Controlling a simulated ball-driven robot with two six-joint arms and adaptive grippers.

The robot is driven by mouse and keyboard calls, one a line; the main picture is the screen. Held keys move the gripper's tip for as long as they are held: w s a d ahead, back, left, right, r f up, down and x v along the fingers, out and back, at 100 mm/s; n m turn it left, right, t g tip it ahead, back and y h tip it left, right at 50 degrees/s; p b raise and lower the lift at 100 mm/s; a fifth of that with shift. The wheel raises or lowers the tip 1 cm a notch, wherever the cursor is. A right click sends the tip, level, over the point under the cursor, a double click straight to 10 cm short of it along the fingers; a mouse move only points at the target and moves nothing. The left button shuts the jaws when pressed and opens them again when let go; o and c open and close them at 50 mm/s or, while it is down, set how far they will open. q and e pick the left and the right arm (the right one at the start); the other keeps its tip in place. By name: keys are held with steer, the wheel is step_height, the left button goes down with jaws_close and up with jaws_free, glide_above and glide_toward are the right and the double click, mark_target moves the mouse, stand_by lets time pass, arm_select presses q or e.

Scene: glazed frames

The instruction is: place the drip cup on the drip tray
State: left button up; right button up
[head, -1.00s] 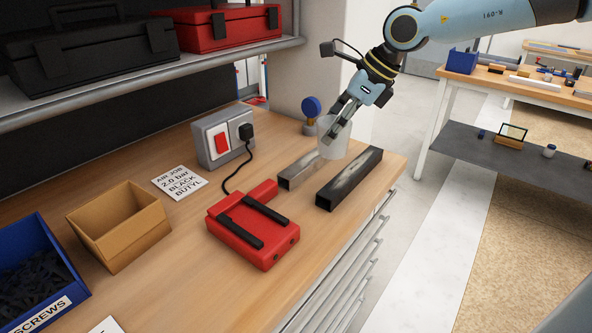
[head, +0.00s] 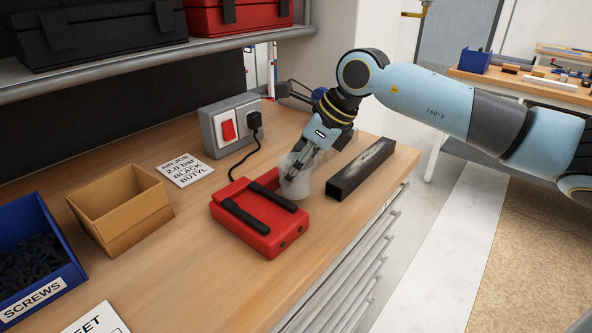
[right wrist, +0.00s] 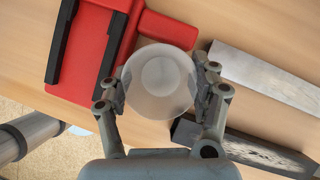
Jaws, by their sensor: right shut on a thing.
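The drip cup (head: 301,187) is a translucent whitish cup, seen from above as a round rim in the right wrist view (right wrist: 160,82). My right gripper (head: 292,170) is shut on it, with one finger on each side of the cup in the right wrist view. The cup is upright or nearly so, at the right edge of a red unit (head: 250,235) with two black bars. In the right wrist view it overlaps the edge of this unit (right wrist: 92,50). I cannot tell its height above the surface. No thing is clearly recognisable as the drip tray. My left gripper is out of view.
A dark square bar (head: 360,170) lies right of the cup; a lighter metal bar (right wrist: 265,80) shows in the right wrist view. A socket box (head: 232,128) with a black cord stands behind. A cardboard bin (head: 120,212) and a blue screw bin (head: 50,215) are left.

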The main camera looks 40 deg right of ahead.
steer(key=shift+f, duration=0.95)
steer(key=o, duration=0.7)
steer(key=shift+r, duration=0.1)
